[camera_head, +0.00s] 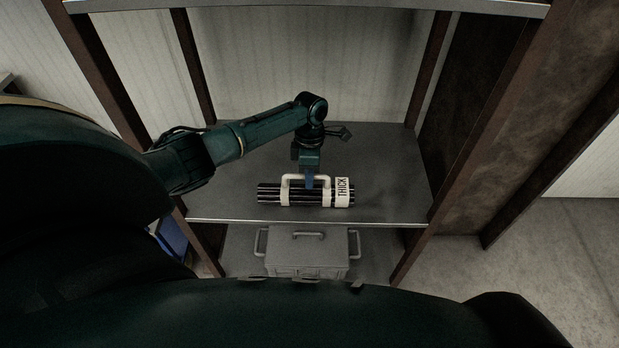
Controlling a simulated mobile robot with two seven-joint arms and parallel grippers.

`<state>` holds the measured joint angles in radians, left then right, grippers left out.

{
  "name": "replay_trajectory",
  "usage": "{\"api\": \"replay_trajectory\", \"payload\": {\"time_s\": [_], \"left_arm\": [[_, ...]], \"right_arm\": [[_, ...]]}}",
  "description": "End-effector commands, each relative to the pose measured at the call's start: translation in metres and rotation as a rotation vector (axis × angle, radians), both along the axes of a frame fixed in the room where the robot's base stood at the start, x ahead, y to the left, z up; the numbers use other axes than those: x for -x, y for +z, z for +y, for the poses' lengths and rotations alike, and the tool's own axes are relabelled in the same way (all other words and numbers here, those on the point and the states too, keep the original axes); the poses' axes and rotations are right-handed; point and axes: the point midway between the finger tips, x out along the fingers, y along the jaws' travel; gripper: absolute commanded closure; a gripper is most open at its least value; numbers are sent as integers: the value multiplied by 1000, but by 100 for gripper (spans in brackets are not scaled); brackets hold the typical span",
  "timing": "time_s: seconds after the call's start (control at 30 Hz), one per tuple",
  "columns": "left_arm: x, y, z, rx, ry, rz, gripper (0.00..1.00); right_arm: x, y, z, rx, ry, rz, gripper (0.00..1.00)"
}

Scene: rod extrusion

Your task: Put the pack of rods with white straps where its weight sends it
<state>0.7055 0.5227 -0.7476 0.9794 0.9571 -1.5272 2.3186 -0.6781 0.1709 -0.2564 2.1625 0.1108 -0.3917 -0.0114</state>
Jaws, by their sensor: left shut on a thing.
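The pack of rods (270,194) is a bundle of dark rods with white straps, a white handle on top and a white label reading "THICK" at its right end. It lies level, lengthwise across the picture, over the front part of the grey middle shelf (390,160). Whether it rests on the shelf or hangs just above it, I cannot tell. My left gripper (309,182) comes down from above and is shut on the pack's handle. The fingertips are partly hidden by the handle. My right gripper is not in view.
A grey lidded box (306,255) with handles stands on the lower shelf below. Brown uprights (480,115) flank the shelf, and another shelf edge (320,6) runs above. The middle shelf is bare on both sides of the pack. A blue thing (171,238) shows at lower left.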

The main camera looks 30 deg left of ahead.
Motion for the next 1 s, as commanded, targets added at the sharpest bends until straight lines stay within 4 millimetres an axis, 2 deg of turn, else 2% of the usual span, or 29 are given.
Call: {"api": "replay_trajectory", "payload": {"time_s": [0.37,0.4,0.63,0.87,1.0], "left_arm": [[-1,-4,0,1,1,-4,100],[-1,-5,0,-1,0,-2,86],[-1,-5,0,-1,0,-2,68],[-1,-5,0,-1,0,-2,66],[-2,4,1,0,-1,-4,66]], "right_arm": [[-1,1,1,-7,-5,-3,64],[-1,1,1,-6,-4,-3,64],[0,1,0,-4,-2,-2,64],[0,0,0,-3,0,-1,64],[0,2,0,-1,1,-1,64]]}}
